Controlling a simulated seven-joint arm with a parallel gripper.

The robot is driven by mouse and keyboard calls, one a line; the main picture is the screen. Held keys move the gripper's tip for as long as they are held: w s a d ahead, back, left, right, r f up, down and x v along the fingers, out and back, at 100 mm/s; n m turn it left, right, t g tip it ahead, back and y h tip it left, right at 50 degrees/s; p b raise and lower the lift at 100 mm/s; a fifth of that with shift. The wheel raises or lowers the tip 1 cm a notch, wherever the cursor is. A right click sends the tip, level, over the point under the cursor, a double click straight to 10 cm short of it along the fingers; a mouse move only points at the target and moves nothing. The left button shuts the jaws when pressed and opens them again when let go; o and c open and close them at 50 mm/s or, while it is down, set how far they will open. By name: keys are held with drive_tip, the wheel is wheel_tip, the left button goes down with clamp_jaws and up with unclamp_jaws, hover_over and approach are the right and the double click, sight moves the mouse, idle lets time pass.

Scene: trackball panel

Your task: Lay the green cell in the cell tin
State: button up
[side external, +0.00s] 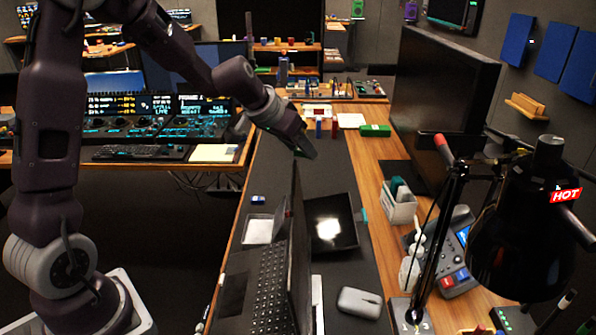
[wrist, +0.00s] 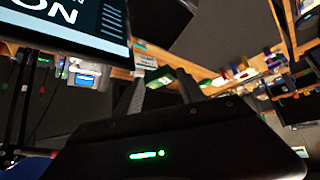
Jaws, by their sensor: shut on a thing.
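My gripper (side external: 307,152) is high above the dark desk mat in the side external view, tilted downward to the right. In the wrist view its two fingers (wrist: 168,88) are close together, with a small green patch, likely the green cell (wrist: 160,76), at their tips. The cell's outline is hard to make out, and in the side view it is mostly hidden.
An open laptop (side external: 272,285) stands on the mat, beside a dark glossy panel (side external: 331,222). A small blue item (side external: 258,200) lies behind the tray. A black lamp (side external: 525,220) stands front right.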

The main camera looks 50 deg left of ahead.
drive_tip(key=shift+m+h, duration=0.3)
drive_tip(key=shift+m, duration=0.2)
drive_tip(key=shift+s+a+f, duration=0.5)
drive_tip(key=shift+a+f, duration=2.2)
drive_tip(key=shift+f, duration=2.3)
drive_tip(key=shift+s+a+f, duration=0.55)
drive_tip(key=shift+a+f, duration=2.1)
drive_tip(key=shift+f, duration=2.3)
drive_tip(key=shift+s+a+f, duration=0.5)
drive_tip(key=shift+a+f, duration=2.2)
drive_tip(key=shift+f, duration=2.3)
drive_tip(key=shift+s+f, duration=0.1)
drive_tip(key=shift+f, duration=0.35)
